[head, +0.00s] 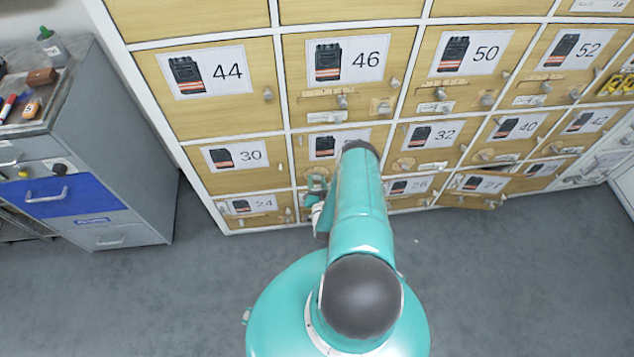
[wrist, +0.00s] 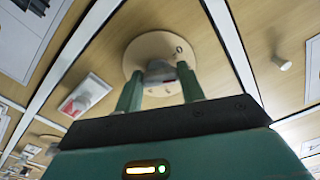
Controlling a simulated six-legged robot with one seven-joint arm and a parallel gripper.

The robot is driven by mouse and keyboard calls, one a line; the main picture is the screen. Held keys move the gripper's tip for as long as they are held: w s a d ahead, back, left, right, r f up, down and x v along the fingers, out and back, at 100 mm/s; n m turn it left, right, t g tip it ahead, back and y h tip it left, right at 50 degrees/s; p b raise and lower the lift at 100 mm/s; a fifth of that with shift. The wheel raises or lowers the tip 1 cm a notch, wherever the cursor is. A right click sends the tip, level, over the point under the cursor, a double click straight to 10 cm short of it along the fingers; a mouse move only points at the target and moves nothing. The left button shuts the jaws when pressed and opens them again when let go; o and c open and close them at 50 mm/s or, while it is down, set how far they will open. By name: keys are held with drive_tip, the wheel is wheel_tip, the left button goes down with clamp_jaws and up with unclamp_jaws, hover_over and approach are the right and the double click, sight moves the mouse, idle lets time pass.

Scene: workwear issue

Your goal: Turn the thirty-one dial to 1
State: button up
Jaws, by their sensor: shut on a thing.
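The thirty-one dial is a round pale wooden disc (wrist: 145,48) with a grey knob (wrist: 160,70) at its centre, in the wrist view. A dark 0 shows on its upper right; the other marks are too small or covered to read. My gripper (wrist: 158,88) has its two green fingers on either side of the knob, shut on it. In the head view my gripper (head: 317,188) is at the door between 30 and 32.
Numbered wooden locker doors surround it, including 30 (head: 240,157), 32 (head: 432,134) and 46 (head: 345,60), several with knobs. The door 27 (head: 480,186) stands slightly ajar. A grey cabinet with a blue drawer (head: 68,196) stands at left. The grey floor between is clear.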

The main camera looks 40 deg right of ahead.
drive_tip(key=shift+m, duration=0.3)
drive_tip(key=o, duration=1)
drive_tip(key=shift+s, duration=0.1)
drive_tip(key=v, duration=1.3)
drive_tip(key=shift+s+a, duration=0.25)
drive_tip(key=shift+a, duration=0.05)
